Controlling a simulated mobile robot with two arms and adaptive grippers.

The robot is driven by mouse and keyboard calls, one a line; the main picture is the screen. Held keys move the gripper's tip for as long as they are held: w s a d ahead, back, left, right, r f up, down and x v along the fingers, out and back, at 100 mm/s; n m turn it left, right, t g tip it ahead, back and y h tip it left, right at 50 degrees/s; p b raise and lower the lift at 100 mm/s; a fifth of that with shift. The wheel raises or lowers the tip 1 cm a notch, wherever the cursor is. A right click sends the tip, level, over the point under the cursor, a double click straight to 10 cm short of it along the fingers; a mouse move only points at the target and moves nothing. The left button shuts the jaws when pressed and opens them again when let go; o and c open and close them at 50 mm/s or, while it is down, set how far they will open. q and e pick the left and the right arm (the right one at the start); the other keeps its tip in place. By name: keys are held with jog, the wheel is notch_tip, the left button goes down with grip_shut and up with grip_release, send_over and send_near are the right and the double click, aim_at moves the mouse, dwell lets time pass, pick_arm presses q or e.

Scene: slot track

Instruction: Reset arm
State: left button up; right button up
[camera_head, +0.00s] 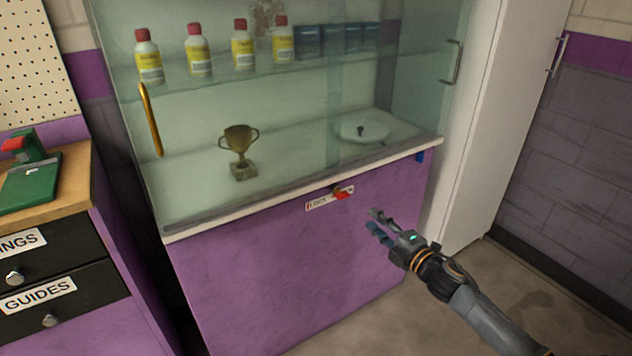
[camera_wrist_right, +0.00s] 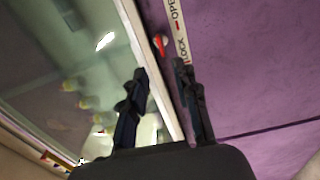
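My right gripper (camera_head: 378,223) is in front of the purple cabinet, just right of and below the red lock lever (camera_head: 341,195). Its two fingers are apart with nothing between them; in the right wrist view the open gripper (camera_wrist_right: 165,80) points toward the cabinet's ledge edge. The red lever (camera_wrist_right: 159,44) shows there beyond the fingertips, beside the lock label (camera_wrist_right: 178,30). The gripper appears apart from the lever. My left gripper is not in view.
The glass cabinet holds a trophy (camera_head: 239,152), a white dish (camera_head: 364,132) and several bottles (camera_head: 242,45) on a shelf. A gold handle (camera_head: 151,119) is on the glass. A drawer unit (camera_head: 75,285) stands left. Floor at lower right (camera_head: 560,290) is clear.

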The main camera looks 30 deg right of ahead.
jog(key=s+a+f+m+g+h, duration=0.1)
jog(key=s+f+m+g+h, duration=0.2)
jog(key=f, duration=0.6)
jog(key=s+f+m+g, duration=0.1)
jog(key=s+f+m, duration=0.25)
jog(key=f, duration=0.55)
jog(key=s+a+f+m+g, duration=0.4)
jog(key=s+a+f, duration=0.3)
jog(key=f, duration=0.4)
jog(key=s+a+f+m+g, duration=0.4)
jog(key=s+a+f, duration=0.1)
jog(key=s+f, duration=0.45)
jog(key=s+a+f+m+g+y, duration=0.2)
jog(key=s+a+f+g, duration=0.3)
jog(key=s+a, duration=0.6)
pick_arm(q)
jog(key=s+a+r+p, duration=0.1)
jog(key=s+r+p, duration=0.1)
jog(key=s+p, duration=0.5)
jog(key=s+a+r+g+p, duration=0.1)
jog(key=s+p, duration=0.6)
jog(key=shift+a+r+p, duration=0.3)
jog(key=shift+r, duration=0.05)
pick_arm(e)
jog(key=s+d+r, duration=0.2)
jog(key=s+d, duration=0.1)
jog(key=s, duration=1.1)
jog(key=shift+r, duration=0.15)
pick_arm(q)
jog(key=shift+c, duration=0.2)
